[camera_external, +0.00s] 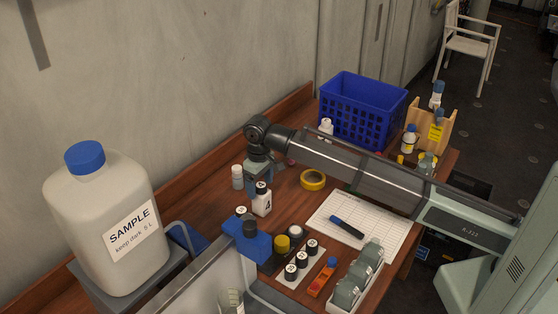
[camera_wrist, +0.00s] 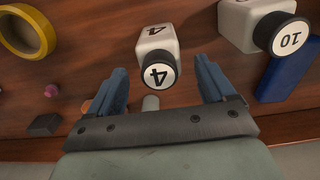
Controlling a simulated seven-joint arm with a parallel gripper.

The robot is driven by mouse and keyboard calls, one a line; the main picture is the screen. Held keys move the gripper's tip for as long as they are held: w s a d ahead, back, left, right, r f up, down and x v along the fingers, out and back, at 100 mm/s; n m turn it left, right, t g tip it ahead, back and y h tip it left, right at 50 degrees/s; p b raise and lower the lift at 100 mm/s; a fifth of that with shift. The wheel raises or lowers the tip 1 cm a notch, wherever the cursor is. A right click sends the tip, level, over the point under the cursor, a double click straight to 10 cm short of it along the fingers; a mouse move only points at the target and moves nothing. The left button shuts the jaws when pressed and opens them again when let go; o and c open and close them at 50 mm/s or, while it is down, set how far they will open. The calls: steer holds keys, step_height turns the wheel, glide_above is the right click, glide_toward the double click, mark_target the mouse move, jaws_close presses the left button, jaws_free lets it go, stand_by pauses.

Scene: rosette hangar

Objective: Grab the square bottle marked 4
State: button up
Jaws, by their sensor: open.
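The square bottle marked 4 (camera_external: 262,203) is white with a black cap, standing on the wooden table (camera_external: 213,206). In the wrist view the bottle (camera_wrist: 155,43) shows its cap with a 4, at the open end of my gripper. My gripper (camera_wrist: 162,82) has its two blue fingers apart, one on each side of the cap. Nothing is held. In the external view my gripper (camera_external: 252,187) hangs just beside the bottle, partly behind it. Whether the fingers touch the bottle cannot be told.
A similar bottle marked 10 (camera_wrist: 252,22) stands to the right in the wrist view. Yellow tape (camera_external: 313,180), a blue basket (camera_external: 362,108) and a large sample jug (camera_external: 98,218) are around. A small white bottle (camera_external: 237,176) stands left of my gripper.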

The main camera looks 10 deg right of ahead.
mark_target(261, 196)
steer(key=shift+s+d+f, duration=0.1)
steer(key=shift+f, duration=1.25)
steer(key=shift+s+d+f, duration=0.1)
steer(key=shift+f, duration=1.2)
steer(key=shift+a, duration=0.1)
steer(key=c, duration=1.2)
